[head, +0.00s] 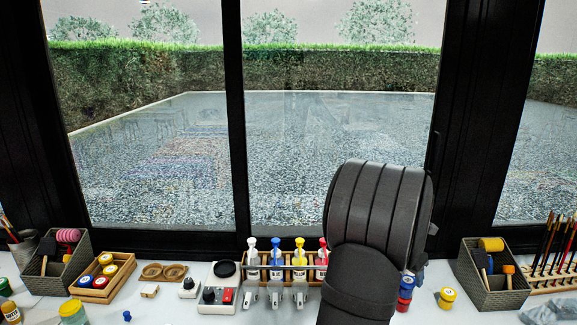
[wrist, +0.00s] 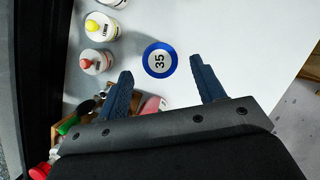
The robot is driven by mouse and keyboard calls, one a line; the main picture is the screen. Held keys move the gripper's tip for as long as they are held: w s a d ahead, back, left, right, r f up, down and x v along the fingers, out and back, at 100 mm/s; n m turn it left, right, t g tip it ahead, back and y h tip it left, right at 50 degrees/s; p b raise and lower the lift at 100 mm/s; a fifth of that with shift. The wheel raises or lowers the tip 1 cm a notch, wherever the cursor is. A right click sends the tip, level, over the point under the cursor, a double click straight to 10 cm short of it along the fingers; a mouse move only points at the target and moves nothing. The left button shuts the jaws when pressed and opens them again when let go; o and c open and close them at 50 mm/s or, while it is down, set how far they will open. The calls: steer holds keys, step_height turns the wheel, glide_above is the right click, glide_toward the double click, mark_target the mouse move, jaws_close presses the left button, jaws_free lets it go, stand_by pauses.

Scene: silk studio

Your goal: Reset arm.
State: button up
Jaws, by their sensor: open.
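My gripper (wrist: 161,66) is open in the wrist view, its two dark blue fingers spread apart with nothing held. A round white-topped piece with a blue rim, marked 35 (wrist: 160,60), lies below, in line with the gap between the fingertips. In the head view my dark arm rises over the right middle of the table, and my fingers are hidden or too small to make out there.
A wooden rack of bottles (head: 285,257) stands just left of my arm. A grey bin (head: 493,289) and a yellow jar (head: 446,298) are to the right. A wooden tray of jars (head: 105,291) and a control box (head: 219,301) are left. Windows rise behind.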

steer(key=x, duration=0.6)
steer(key=shift+f, duration=0.4)
steer(key=r, duration=0.5)
steer(key=shift+s+d+r, duration=0.2)
steer(key=shift+s+d, duration=0.1)
steer(key=shift+s, duration=0.05)
steer(key=s+d+r, duration=0.5)
steer(key=s+r, duration=0.1)
steer(key=s, duration=0.5)
steer(key=s+d+f+m+g, duration=0.1)
steer(key=s+d+f+m, duration=0.15)
steer(key=s, duration=0.45)
steer(key=s+d+f+m+g, duration=0.1)
steer(key=s+f+m, duration=0.15)
steer(key=s, duration=0.35)
steer(key=shift+h, duration=0.3)
steer(key=w+a+f, duration=0.1)
steer(key=w+f, duration=0.1)
steer(key=w, duration=0.1)
steer(key=w+f, duration=0.2)
steer(key=w, duration=0.1)
steer(key=w+a+f, duration=0.1)
steer(key=w+f, duration=0.2)
steer(key=shift+w+a, duration=0.2)
steer(key=shift+a, duration=0.15)
steer(key=f, duration=0.1)
steer(key=w+f, duration=0.1)
steer(key=f, duration=0.1)
steer(key=shift+a, duration=0.15)
steer(key=shift+f, duration=0.55)
